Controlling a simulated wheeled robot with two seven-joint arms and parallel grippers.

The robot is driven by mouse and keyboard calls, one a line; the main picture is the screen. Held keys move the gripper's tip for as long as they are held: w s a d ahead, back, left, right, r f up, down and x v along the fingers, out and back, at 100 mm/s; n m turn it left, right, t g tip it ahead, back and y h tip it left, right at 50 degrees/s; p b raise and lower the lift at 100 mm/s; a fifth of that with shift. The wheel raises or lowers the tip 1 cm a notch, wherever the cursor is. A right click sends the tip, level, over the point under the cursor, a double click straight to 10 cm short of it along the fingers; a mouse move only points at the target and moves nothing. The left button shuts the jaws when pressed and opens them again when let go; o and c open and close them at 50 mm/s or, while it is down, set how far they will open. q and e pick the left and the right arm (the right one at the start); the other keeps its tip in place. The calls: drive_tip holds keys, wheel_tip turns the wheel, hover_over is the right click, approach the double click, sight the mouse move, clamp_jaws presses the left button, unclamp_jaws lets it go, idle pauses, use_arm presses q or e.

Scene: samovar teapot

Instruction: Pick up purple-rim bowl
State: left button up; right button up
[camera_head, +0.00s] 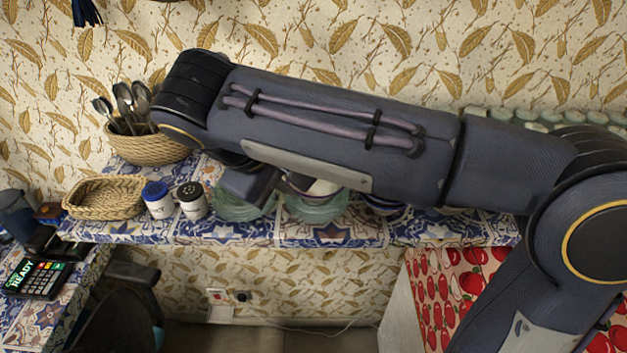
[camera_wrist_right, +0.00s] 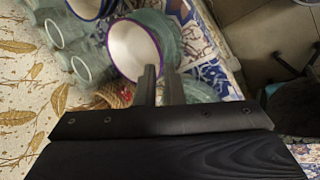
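The purple-rim bowl (camera_wrist_right: 133,48) has a white inside and sits on a pale green glass bowl (camera_wrist_right: 170,30). In the head view the purple-rim bowl (camera_head: 322,188) is partly hidden behind my right arm. My right gripper (camera_wrist_right: 162,75) is open at the bowl's near rim. One finger overlaps the bowl's inside in the wrist view and the other is over the outside. I cannot tell whether they touch it. In the head view my right gripper (camera_head: 248,184) shows only partly. My left gripper is in neither view.
More glass bowls (camera_head: 243,206) stand alongside on the blue-patterned shelf (camera_head: 270,230). Two jars (camera_head: 190,200), a wicker basket (camera_head: 105,198) and a basket of spoons (camera_head: 150,148) are to the left. A card reader (camera_head: 38,277) is at lower left. The leaf-patterned wall is close behind.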

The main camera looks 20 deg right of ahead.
sight(317, 185)
drive_tip(key=p+x, duration=0.1)
drive_tip(key=x, duration=0.5)
drive_tip(key=shift+w, duration=0.15)
clamp_jaws()
drive_tip(key=shift+r, duration=0.15)
